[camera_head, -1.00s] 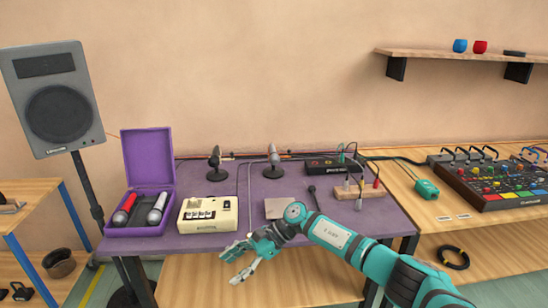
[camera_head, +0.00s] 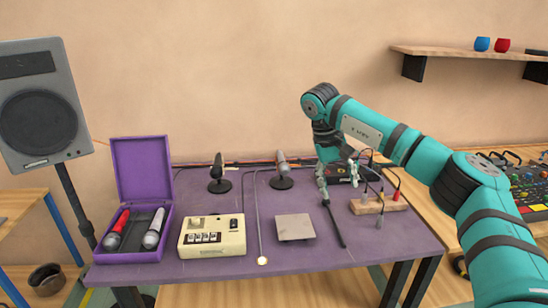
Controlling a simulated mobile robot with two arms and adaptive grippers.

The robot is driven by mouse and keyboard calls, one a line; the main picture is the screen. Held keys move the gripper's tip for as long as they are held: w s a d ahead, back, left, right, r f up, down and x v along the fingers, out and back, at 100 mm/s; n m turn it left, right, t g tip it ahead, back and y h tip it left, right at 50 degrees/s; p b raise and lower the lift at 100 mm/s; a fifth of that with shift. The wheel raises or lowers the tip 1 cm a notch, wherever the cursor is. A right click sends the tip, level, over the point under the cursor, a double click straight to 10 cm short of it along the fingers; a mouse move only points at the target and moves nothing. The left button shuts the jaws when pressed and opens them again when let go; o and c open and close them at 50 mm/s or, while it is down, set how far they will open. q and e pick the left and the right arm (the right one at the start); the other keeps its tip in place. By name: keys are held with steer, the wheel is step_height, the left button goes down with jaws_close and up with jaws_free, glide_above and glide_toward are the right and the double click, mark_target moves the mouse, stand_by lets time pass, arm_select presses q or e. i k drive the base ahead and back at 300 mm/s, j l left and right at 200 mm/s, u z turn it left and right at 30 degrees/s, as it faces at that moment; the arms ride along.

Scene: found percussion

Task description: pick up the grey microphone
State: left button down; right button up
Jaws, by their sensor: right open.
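A grey-headed handheld microphone (camera_head: 153,230) lies in the open purple case (camera_head: 141,165) at the left of the table, beside a red one (camera_head: 116,230). A grey microphone (camera_head: 281,162) also stands upright on a round dark base near the back of the table, right of a black one (camera_head: 217,170). My right gripper (camera_head: 338,187) is open, pointing down above the right half of the table. It is right of the standing grey microphone and apart from it. A thin black rod-like item (camera_head: 335,225) lies just below its fingers; contact cannot be told. My left gripper is not in view.
A cream box with buttons (camera_head: 212,236) and a flat grey plate (camera_head: 295,227) sit on the purple table (camera_head: 200,268). A wooden block with cables (camera_head: 378,204) and a black device are near my right gripper. A speaker (camera_head: 42,105) stands at the left.

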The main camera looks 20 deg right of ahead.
mark_target(283, 169)
steer(key=i, duration=1.55)
